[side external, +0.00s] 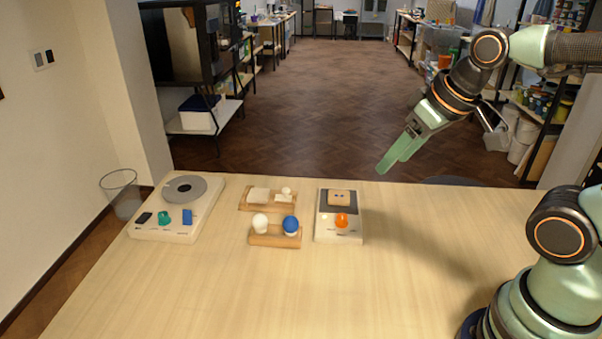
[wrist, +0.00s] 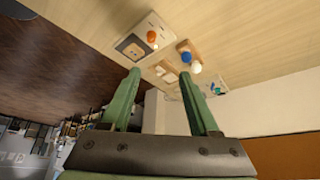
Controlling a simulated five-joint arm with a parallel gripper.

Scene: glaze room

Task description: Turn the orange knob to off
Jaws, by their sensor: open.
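The orange knob (side external: 341,220) sits on the front part of a small white device (side external: 325,237) at the middle back of the table. A dark square plate (side external: 325,203) with a tan block (side external: 339,198) on it lies behind the knob. The knob also shows in the wrist view (wrist: 151,36), upper centre. Its exact pointing and the small printed marks are too small to read. My gripper (side external: 391,164) is open and empty, in the air up and to the right of the device, near the table's back edge. Its two green fingers (wrist: 161,77) are apart in the wrist view.
Left of the device are two wooden stands, the nearer (side external: 273,238) with a white and a blue ball, the farther (side external: 267,206) with pale pieces. A larger white device (side external: 152,232) with coloured controls stands farther left. A wire basket (side external: 122,189) is beyond it. The table front is clear.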

